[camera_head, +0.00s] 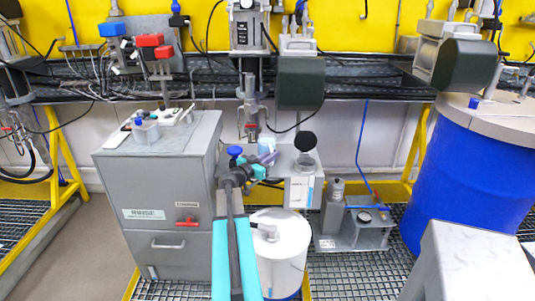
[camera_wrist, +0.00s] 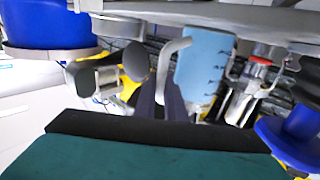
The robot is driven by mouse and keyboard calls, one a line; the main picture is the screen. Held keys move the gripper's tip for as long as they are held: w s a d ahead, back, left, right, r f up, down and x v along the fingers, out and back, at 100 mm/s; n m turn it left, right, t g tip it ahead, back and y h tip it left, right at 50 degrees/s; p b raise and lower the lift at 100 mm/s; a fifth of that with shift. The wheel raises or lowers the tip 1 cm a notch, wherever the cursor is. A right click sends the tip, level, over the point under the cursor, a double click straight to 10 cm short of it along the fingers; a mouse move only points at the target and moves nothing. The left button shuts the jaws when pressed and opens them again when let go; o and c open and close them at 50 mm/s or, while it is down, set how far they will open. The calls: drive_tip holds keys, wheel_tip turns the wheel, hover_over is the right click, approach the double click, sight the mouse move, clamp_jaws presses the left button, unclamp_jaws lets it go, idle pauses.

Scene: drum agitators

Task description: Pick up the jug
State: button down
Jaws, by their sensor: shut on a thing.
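The jug is a small pale blue cup (camera_wrist: 207,62) with a light grey handle (camera_wrist: 168,66), seen in the wrist view just beyond the fingers. My gripper's dark fingers (camera_wrist: 161,100) are close together at the handle and shut on it. The jug's lower part and the exact contact are partly hidden. In the head view, my gripper (camera_head: 264,162) is at the middle, between the grey rinse cabinet and a white box, with the small pale jug (camera_head: 267,146) at its tip. The jug appears small there and is partly covered by the gripper.
The grey rinse cabinet (camera_head: 155,200) stands at left with small items on top. The white box (camera_head: 303,185) is close right of my gripper. A white drum (camera_head: 278,250) stands below, a blue drum (camera_head: 465,180) at right. Agitator heads (camera_head: 300,82) hang behind.

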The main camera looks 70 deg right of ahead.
sight(271, 147)
drive_tip(key=shift+r, duration=0.45)
idle(0.7)
drive_tip(key=shift+r+b, duration=0.7)
drive_tip(key=shift+r, duration=0.6)
drive_tip(key=shift+a, duration=0.2)
drive_tip(key=b+v, duration=0.4)
drive_tip(key=v, duration=1.3)
drive_tip(key=shift+w+a+r, duration=0.1)
drive_tip(key=shift+w+a, duration=0.05)
drive_tip(key=shift+a, duration=0.1)
idle(1.0)
